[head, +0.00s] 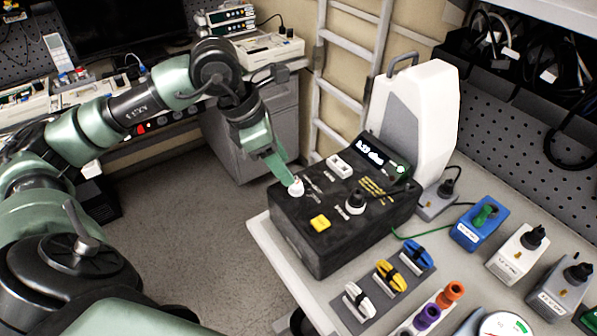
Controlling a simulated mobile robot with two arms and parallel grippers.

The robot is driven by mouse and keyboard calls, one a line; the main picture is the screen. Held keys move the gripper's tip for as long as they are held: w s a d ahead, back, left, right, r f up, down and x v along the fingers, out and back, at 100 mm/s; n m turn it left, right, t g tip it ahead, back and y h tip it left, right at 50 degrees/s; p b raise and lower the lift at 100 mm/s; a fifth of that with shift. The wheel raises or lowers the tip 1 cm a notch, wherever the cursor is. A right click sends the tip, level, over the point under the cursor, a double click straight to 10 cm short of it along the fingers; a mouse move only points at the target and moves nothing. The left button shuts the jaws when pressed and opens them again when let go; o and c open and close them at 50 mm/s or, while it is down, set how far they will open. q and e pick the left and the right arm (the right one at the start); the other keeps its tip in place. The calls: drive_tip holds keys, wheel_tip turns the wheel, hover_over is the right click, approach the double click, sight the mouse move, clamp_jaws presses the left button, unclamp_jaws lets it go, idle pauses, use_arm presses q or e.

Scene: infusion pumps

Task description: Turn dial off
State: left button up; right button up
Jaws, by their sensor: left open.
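A black box-shaped device (322,232) stands on the table near its left corner. Its top carries a lit display (370,152), a yellow button (320,222), a white switch block (339,165), a black dial on a white base (356,201) and a small white knob (296,187) at the left edge. My left gripper (286,176) reaches down from the upper left, its green fingers right at the white knob. It is open; the fingers overlap in this view, and I cannot tell whether they touch the knob. My right gripper is out of view.
A white and grey unit (416,110) with a handle stands behind the device. Yellow, blue and white connectors (390,277) lie in front. Blue and white adapter boxes (479,224) stand at the right. A ladder (338,95) leans behind.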

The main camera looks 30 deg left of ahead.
sight(296, 184)
use_arm(q)
drive_tip(key=p+x, duration=0.1)
drive_tip(key=x, duration=0.3)
drive_tip(key=shift+s+d, duration=0.1)
drive_tip(key=shift+s, duration=0.05)
drive_tip(key=shift+x, duration=1.1)
clamp_jaws()
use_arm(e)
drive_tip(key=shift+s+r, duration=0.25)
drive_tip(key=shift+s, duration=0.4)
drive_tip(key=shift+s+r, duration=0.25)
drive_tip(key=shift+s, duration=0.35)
